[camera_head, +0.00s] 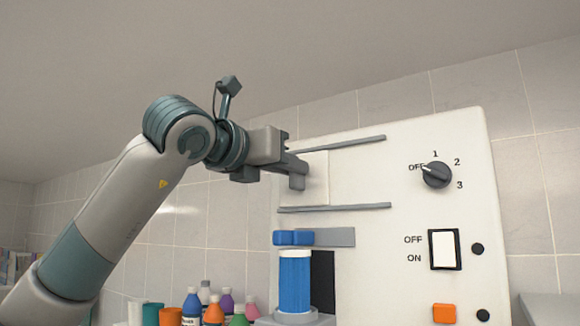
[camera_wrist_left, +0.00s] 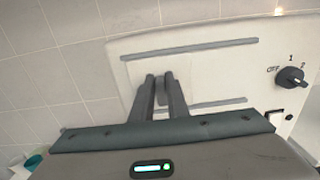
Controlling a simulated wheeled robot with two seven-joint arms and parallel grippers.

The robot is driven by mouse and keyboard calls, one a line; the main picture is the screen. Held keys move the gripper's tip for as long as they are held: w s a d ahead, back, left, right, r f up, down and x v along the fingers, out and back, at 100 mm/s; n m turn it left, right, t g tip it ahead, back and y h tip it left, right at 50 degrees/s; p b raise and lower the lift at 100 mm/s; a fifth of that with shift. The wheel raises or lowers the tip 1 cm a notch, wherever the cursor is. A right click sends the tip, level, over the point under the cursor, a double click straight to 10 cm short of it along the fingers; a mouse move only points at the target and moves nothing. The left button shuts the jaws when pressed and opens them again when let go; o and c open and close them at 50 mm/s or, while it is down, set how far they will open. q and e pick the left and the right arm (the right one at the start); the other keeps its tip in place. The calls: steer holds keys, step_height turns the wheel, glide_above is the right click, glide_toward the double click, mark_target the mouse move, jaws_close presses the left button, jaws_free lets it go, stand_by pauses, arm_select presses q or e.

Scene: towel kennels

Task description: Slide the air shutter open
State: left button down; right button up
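The air shutter (camera_head: 319,179) looks like a white plate between two horizontal grey rails, at their left end, on the white panel. Its left part is hidden behind my left gripper (camera_head: 300,172). In the left wrist view the gripper's fingertips (camera_wrist_left: 159,76) are close together with a narrow gap, in front of the shutter (camera_wrist_left: 136,73). My right gripper is not in view.
The upper rail (camera_head: 338,144) and lower rail (camera_head: 335,208) run beside the fingers. A rotary knob (camera_head: 437,175) and a rocker switch (camera_head: 444,249) are to the right. Below are a blue cylinder (camera_head: 295,280) and several bottles (camera_head: 214,310). The panel between rails and knob is clear.

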arm_select(q)
steer(key=s+d+b, duration=0.1)
steer(key=d+b, duration=0.1)
steer(key=s+d+b, duration=0.2)
steer(key=d, duration=0.1)
steer(key=s+d+b, duration=0.2)
steer(key=d, duration=0.1)
steer(key=shift+s+d+f, duration=0.1)
steer(key=shift+s, duration=0.15)
steer(key=shift+s+d, duration=0.15)
steer(key=shift+d, duration=0.05)
steer(key=shift+a, duration=0.1)
steer(key=c, duration=1.7)
jaws_free()
